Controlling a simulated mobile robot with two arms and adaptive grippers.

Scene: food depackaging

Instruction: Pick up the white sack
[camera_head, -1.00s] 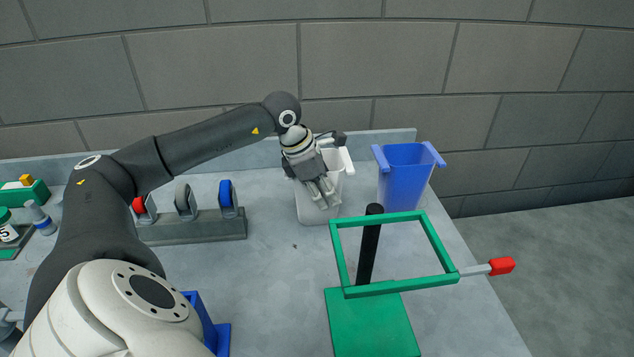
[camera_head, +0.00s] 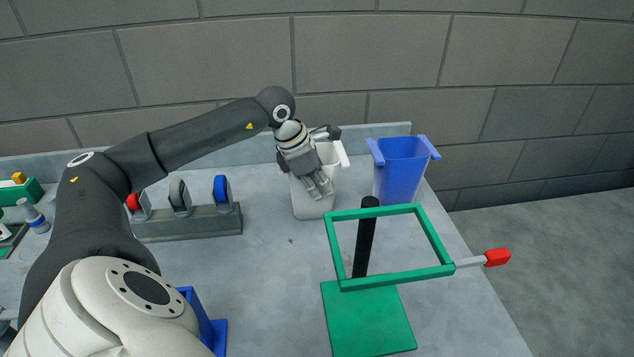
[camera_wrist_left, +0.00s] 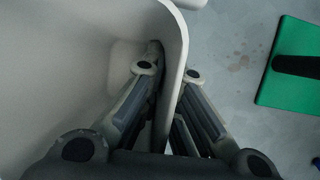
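The white sack (camera_head: 308,205) looks like a rigid, open-topped white bin and stands upright at the back of the table, left of a blue bin. Its pale wall also shows in the left wrist view (camera_wrist_left: 60,60). My left gripper (camera_head: 325,190) points down at the sack's near side. In the left wrist view, its fingers (camera_wrist_left: 170,75) straddle the wall, one inside and one outside, drawn in close against it. The gripper hides part of the sack's front and rim. My right gripper is not in view.
The blue bin (camera_head: 401,175) stands close on the right. A green frame (camera_head: 386,284) on a black post and green base (camera_head: 367,322) stands in front. A grey rack (camera_head: 190,225) with coloured rings is left. The table's right edge lies beyond the green frame.

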